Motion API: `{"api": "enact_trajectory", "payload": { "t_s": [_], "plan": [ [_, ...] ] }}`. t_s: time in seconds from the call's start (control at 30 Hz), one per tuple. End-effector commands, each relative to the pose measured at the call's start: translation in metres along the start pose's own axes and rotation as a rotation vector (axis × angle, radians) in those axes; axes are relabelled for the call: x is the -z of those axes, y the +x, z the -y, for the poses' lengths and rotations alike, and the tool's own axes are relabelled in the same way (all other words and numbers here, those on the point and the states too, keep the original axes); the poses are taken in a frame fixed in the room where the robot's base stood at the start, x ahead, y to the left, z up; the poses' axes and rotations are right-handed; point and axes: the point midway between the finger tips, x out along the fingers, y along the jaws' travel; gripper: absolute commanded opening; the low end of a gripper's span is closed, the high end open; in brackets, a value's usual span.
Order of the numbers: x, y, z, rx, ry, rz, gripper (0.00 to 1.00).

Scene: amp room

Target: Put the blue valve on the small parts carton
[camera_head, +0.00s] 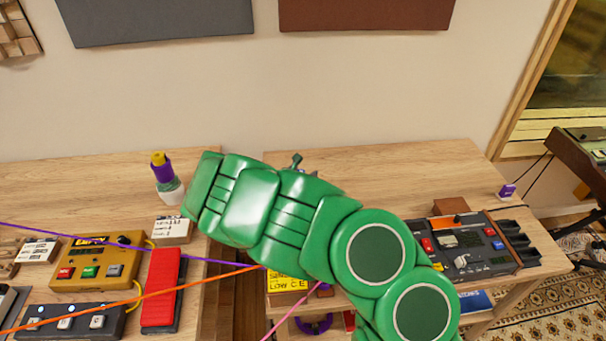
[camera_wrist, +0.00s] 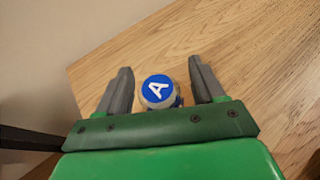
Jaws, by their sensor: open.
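The blue valve (camera_wrist: 157,90) shows in the wrist view as a round blue cap with a white letter A on a pale body. It is between the two dark fingers of my gripper (camera_wrist: 160,65), with a gap on each side. My gripper is open. In the head view my green arm covers the middle of the scene, and I cannot make out the valve there. A brown carton with a white label (camera_head: 173,231) stands on the left bench beside my arm; its writing is too small to read. A similar labelled carton (camera_head: 38,251) is at the far left.
A purple, yellow and white object (camera_head: 163,172) stands behind the nearer carton. An orange-brown pedal (camera_head: 97,262), a red pedal (camera_head: 160,288) and a dark switch box (camera_head: 68,322) lie in front. A mixer (camera_head: 465,244) is at right. Purple and orange cables cross the view.

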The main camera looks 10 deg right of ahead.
Motion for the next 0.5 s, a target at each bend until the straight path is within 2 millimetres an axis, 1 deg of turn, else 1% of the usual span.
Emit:
{"api": "enact_trajectory", "payload": {
  "t_s": [0.27,0.5],
  "plan": [
    [-0.002,-0.029,-0.002,-0.003,0.000,0.005,0.68],
    [0.000,-0.055,-0.001,-0.002,-0.003,0.001,0.68]
  ]
}}
